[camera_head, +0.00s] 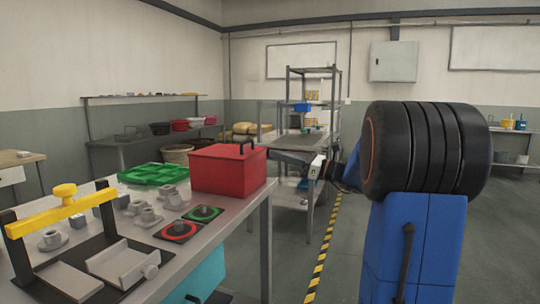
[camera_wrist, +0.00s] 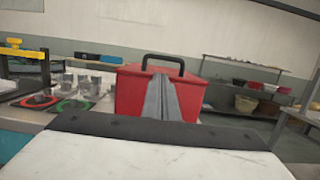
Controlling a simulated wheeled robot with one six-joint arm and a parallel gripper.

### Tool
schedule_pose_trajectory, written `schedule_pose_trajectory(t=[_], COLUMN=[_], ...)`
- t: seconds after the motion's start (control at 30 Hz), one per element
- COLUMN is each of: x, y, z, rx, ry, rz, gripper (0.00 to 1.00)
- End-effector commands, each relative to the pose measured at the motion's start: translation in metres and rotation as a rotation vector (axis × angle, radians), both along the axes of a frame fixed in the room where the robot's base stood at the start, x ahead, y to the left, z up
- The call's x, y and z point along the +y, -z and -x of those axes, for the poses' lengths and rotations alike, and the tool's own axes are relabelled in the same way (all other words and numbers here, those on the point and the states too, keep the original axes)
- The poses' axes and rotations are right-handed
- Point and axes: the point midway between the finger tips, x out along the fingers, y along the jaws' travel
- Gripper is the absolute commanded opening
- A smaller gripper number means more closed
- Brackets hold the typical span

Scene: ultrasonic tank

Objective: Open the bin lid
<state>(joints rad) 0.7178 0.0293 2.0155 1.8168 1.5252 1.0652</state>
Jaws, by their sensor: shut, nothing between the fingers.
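The red bin (camera_head: 226,172) stands on the workbench near its far right corner. Its red lid (camera_head: 222,152) looks closed, with a black handle (camera_head: 247,146) on top. In the wrist view the bin (camera_wrist: 130,92) is straight ahead, and its black handle (camera_wrist: 162,57) stands up above the fingers. My gripper (camera_wrist: 161,80) is shut and empty, its fingers pointing at the bin and hiding part of its front. In the head view my gripper (camera_head: 278,154) is just right of the bin, near handle side. I cannot tell whether the fingertips touch the bin.
A green tray (camera_head: 153,174), metal parts (camera_head: 141,214), a red-ringed pad (camera_head: 178,231) and a green-ringed pad (camera_head: 204,213) lie on the workbench (camera_head: 235,222). A yellow-barred fixture (camera_head: 62,213) stands at the front left. A metal shelf (camera_head: 312,72) is behind. Open floor lies right of the workbench.

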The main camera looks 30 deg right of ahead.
Motion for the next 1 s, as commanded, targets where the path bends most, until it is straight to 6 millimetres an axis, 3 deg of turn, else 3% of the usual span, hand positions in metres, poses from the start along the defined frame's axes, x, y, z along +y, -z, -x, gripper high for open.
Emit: schedule_pose_trajectory(t=[0.5,1.0], x=[0.049,0.055], y=[-0.014,-0.017], z=[-0.056,-0.064], rx=[0.000,0.001], ry=[-0.003,-0.001], rz=[0.000,0.001], gripper=[0.00,0.00])
